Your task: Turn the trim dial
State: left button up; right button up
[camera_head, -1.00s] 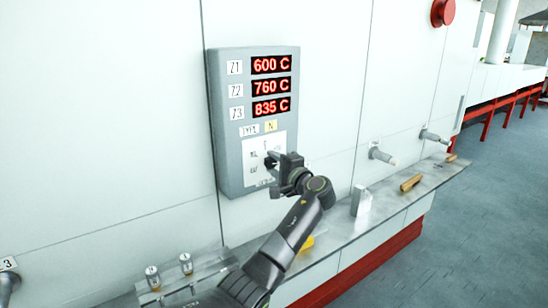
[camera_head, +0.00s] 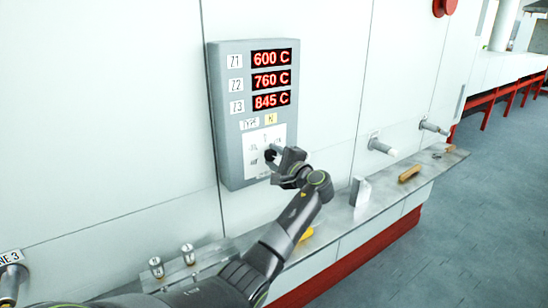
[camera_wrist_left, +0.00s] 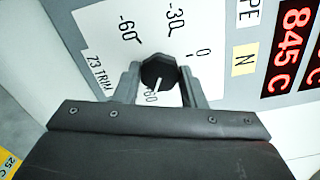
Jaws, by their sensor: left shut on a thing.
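The trim dial (camera_wrist_left: 158,73) is a black knob with a white pointer line on a white plate marked "Z3 TRIM" with a scale including 0, -30 and -60. In the head view the left gripper (camera_head: 274,154) covers much of the dial. The grey control box (camera_head: 230,150) shows 600 C, 760 C and 845 C in red. My right gripper is not in view.
A metal ledge (camera_head: 340,215) runs along the white wall below the box. On it are a grey block (camera_head: 359,191), a wooden-handled item (camera_head: 410,173) and a yellow item (camera_head: 307,234). Two pegs (camera_head: 382,147) stick out of the wall at right.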

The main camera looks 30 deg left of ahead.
pick_arm(q)
jog(key=o, duration=1)
jog(key=shift+d, duration=0.1)
jog(key=b+v, duration=0.5)
jog(key=v, duration=1.2)
jog(key=shift+d+b, duration=0.2)
jog(key=shift+b, duration=0.2)
jog(key=shift+f, duration=0.1)
